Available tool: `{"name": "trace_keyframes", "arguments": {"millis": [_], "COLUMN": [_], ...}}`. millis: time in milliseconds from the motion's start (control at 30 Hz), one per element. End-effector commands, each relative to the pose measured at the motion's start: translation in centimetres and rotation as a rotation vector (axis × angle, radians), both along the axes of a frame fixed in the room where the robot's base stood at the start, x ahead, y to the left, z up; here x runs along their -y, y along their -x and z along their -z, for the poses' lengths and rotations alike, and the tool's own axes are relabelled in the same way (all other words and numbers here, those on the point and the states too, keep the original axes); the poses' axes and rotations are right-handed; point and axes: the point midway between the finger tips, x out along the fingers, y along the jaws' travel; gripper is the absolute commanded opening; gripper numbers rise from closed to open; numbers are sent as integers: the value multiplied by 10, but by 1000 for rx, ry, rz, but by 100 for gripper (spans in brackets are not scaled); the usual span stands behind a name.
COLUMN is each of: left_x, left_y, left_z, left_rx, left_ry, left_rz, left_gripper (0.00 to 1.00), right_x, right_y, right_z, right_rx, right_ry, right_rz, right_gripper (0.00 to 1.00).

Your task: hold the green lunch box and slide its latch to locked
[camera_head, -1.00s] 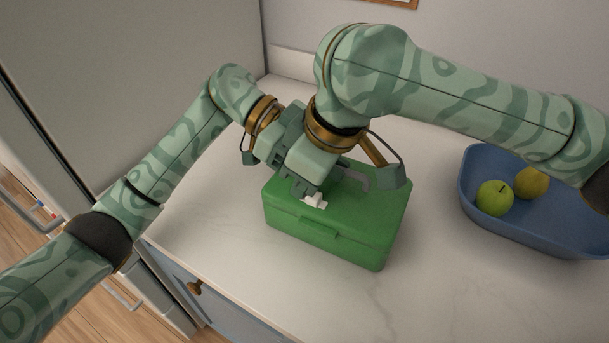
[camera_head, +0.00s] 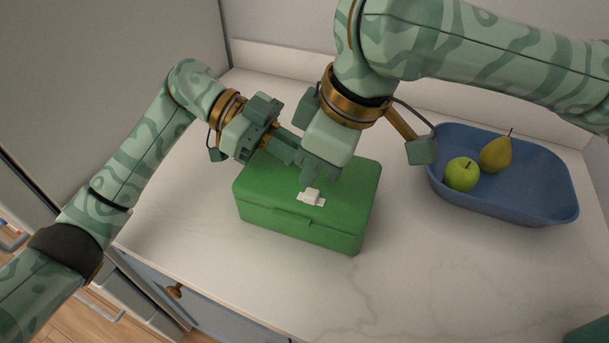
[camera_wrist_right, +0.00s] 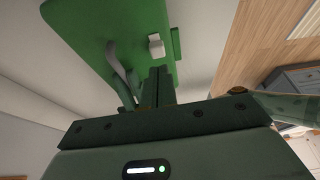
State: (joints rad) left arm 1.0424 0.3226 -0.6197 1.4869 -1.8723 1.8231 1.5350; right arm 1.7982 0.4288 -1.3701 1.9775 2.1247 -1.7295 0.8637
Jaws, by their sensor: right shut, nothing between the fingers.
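The closed green lunch box (camera_head: 272,204) stands on the counter, its clasp (camera_head: 293,218) facing the front. My right gripper (camera_head: 318,178) is shut and empty, pointing down over the lid close behind the latch; contact is unclear. Its fingers also show in the right wrist view (camera_wrist_right: 158,88). My left gripper (camera_head: 292,150) reaches to the box's back left; its fingertips are hidden behind my right gripper.
A blue bowl (camera_head: 535,205) with a green apple (camera_head: 461,174) and a pear (camera_head: 496,154) stands on the right. The counter (camera_head: 400,270) is clear in front of the box and between box and bowl. Its front edge and a drawer knob (camera_head: 176,291) are at lower left.

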Motion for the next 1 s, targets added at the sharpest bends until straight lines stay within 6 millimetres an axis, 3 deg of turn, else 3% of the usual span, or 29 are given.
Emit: {"name": "trace_keyframes", "arguments": {"millis": [100, 333, 833, 867, 900, 933, 1000], "left_x": [0, 1, 2, 2, 2, 2, 2], "left_y": [0, 1, 1, 1, 1, 1, 1], "left_z": [0, 0, 0, 0, 0, 0, 0], "left_rx": [-1, -1, -2, -1, -1, -1, -2], "left_ry": [-1, -1, 0, 1, 1, 1, 0], "left_rz": [1, 4, 5, 5, 5, 5, 4], "left_gripper": [0, 0, 0, 19, 30, 36, 36], "right_x": [8, 17, 19, 19, 19, 19, 19], "right_y": [2, 5, 7, 7, 7, 7, 7], "right_z": [-24, -55, -61, -61, -61, -61, -61], "right_rx": [5, 4, 1, 1, 1, 1, 1], "right_ry": [-1, -3, -3, -3, -3, -3, -3], "right_rz": [3, 1, 0, 0, 0, 0, 0], "right_gripper": [0, 0, 0, 0, 0, 0, 0]}}
